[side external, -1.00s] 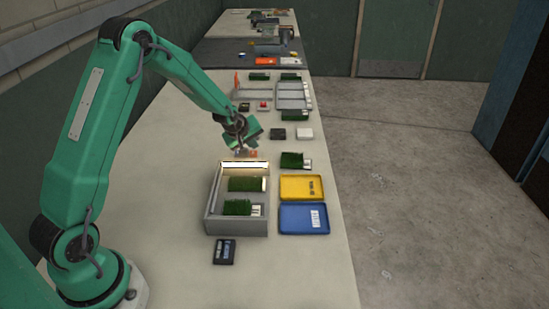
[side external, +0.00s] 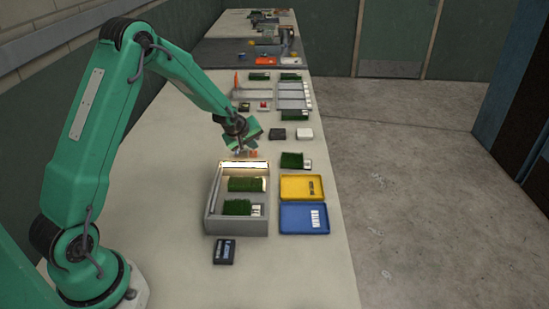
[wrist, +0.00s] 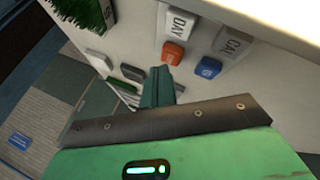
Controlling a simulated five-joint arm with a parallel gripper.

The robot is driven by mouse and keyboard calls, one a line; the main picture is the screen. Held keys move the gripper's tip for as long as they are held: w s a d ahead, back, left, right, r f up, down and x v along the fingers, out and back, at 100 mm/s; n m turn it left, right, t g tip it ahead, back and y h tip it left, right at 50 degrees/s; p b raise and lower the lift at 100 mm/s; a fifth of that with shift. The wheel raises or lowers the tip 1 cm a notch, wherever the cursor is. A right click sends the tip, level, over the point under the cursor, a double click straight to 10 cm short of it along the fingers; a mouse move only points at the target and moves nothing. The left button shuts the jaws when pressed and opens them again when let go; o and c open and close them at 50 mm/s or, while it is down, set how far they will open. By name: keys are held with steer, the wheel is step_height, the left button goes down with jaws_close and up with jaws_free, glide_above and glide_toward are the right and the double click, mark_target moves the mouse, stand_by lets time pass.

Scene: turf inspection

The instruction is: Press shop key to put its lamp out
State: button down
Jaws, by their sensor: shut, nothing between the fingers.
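My gripper (wrist: 158,78) is shut and empty in the wrist view, its fingertips below an orange key (wrist: 172,53) with a white label reading DAY (wrist: 180,24). A blue key (wrist: 208,67) lies to the right, with a second white label (wrist: 232,43) above it that I cannot read surely. I cannot tell which key is the shop key. In the side view my gripper (side external: 239,150) hangs low just behind the grey inspection box (side external: 212,205). A lit strip (side external: 244,165) glows at the box's back wall. Contact with any key is not clear.
The box holds green turf pieces (side external: 245,184). A yellow tray (side external: 301,182) and a blue tray (side external: 290,222) stand to its right. A turf piece (side external: 292,160) lies behind them. A dark block (side external: 277,134) and a white block (side external: 304,134) stand farther back.

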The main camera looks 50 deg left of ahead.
mark_target(252, 153)
steer(key=shift+a+f, duration=0.1)
steer(key=shift+f, duration=0.5)
stand_by(0.8)
steer(key=shift+r, duration=0.75)
steer(key=shift+r, duration=0.1)
steer(key=shift+r, duration=2.95)
